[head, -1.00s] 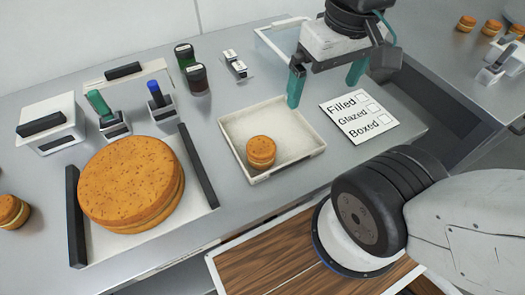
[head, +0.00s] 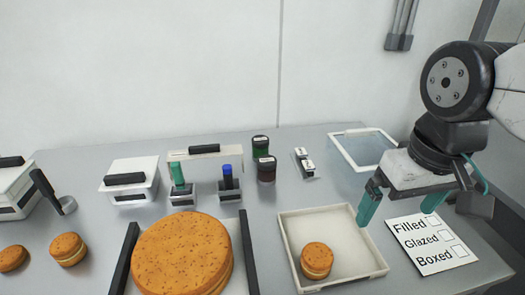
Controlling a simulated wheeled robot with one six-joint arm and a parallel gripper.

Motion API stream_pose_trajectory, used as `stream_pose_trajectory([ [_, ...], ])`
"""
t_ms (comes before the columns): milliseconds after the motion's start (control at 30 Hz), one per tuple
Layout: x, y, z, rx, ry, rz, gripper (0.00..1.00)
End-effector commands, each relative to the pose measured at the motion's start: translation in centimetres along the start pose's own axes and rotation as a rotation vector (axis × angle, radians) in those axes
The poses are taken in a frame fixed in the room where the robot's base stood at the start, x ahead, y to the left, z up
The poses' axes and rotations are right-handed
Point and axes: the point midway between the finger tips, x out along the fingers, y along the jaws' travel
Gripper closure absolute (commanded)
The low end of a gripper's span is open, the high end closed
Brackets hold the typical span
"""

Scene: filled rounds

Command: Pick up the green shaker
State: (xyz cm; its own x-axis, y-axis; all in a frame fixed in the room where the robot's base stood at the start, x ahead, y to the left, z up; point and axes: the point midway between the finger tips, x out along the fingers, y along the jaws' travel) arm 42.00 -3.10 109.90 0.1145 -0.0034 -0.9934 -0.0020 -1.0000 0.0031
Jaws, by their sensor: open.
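The green shaker (head: 260,153) is a small upright jar with a black lid, standing at the back of the counter. A dark red jar (head: 266,173) with a black lid stands just in front of it and hides its lower part. My gripper (head: 400,206) is to the right of the shaker and well apart from it. Its two teal fingers are spread, with nothing between them. They hang above the counter between the square tray and the checklist card.
A cream tray (head: 286,222) holds a small filled round (head: 317,260). A card (head: 432,243) reads Filled, Glazed, Boxed. A large round cake (head: 182,255), green-handled (head: 177,174) and blue-handled (head: 228,178) tools stand left. Small white-topped pieces (head: 304,160) and a clear-topped box (head: 362,148) lie right of the jars.

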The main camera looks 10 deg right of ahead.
Motion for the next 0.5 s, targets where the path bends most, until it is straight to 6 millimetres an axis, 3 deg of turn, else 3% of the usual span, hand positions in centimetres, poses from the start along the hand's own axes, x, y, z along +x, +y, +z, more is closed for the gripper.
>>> stream_pose_trajectory([
  [333, 0.0, 0.0, 0.0, 0.0, 0.0, 0.0, 0.0],
  [367, 0.0, 0.0, 0.0, 0.0, 0.0, 0.0, 0.03],
  [433, -0.02, -0.02, -0.14, -0.001, 0.001, 0.0, 0.22],
  [500, -0.14, -0.12, -0.85, -0.006, 0.005, -0.001, 0.25],
])
